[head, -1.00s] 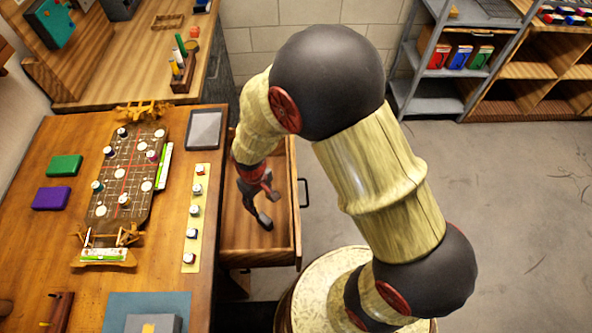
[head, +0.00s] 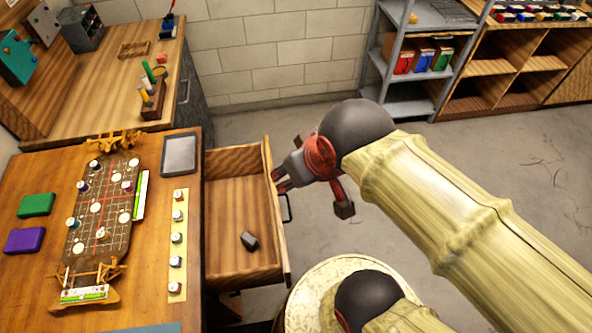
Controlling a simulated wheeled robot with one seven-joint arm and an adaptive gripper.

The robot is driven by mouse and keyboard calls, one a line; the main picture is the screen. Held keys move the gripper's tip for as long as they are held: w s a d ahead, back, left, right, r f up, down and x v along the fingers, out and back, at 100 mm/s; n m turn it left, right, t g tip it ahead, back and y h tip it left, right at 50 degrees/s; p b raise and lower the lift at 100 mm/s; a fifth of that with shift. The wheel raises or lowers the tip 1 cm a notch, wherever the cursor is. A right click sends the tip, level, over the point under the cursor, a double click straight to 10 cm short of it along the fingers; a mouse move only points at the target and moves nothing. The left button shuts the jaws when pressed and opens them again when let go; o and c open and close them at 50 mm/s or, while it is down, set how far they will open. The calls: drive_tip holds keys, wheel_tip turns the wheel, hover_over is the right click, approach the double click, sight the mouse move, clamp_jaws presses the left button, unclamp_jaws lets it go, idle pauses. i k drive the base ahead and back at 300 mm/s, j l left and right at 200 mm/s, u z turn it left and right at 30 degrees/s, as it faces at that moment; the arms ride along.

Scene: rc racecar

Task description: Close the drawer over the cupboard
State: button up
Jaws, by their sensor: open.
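The wooden drawer (head: 233,276) is pulled out from the right side of the workbench, open at the top. A small dark block (head: 249,240) lies on its floor, towards the near end. The drawer's dark handle (head: 287,208) is on its outer right face. My gripper (head: 311,194) is open, with nothing visible between its fingers. It is just right of the drawer front, close to the handle's far end. I cannot tell whether a finger touches the front. The cupboard below the drawer is mostly hidden.
The workbench (head: 150,220) holds a board game, a grey tray (head: 179,155) and a strip of round pieces (head: 177,263). A round pale-topped stool or barrel (head: 310,290) stands near the drawer's near right corner. Open floor (head: 490,165) lies to the right, with shelves behind.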

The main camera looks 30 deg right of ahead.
sight(238, 195)
drive_tip(key=l+u, duration=0.4)
drive_tip(key=l, duration=0.15)
drive_tip(key=k+l+u, duration=0.15)
drive_tip(key=l+u, duration=0.3)
drive_tip(key=i+z, duration=0.2)
drive_tip(key=z, duration=0.55)
drive_tip(key=k+j, duration=0.05)
